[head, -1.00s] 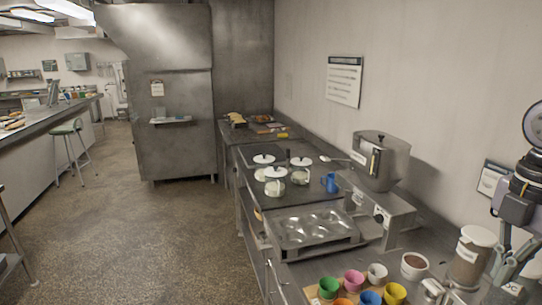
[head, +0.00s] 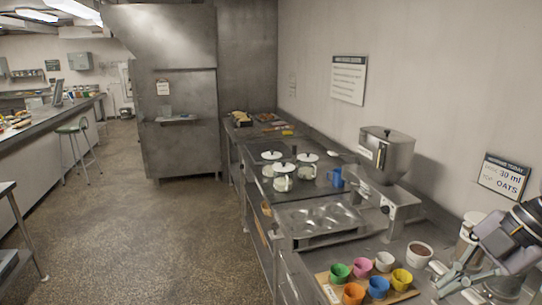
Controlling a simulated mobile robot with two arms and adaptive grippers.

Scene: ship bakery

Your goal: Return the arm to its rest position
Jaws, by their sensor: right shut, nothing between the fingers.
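My right arm comes in at the lower right edge. Its gripper (head: 458,284) points down and to the left over the counter's right end. It is shut with nothing in it, and it is apart from the coloured cups. The gripper and wrist partly hide a lidded clear jar (head: 466,240) behind them. My left gripper is not in the head view.
Several coloured cups, among them a green one (head: 340,272), stand on a wooden board. A bowl of brown contents (head: 418,254) is nearby. A muffin tin (head: 318,217), lidded pots, a blue mug (head: 335,177) and a metal machine (head: 386,153) stand farther back.

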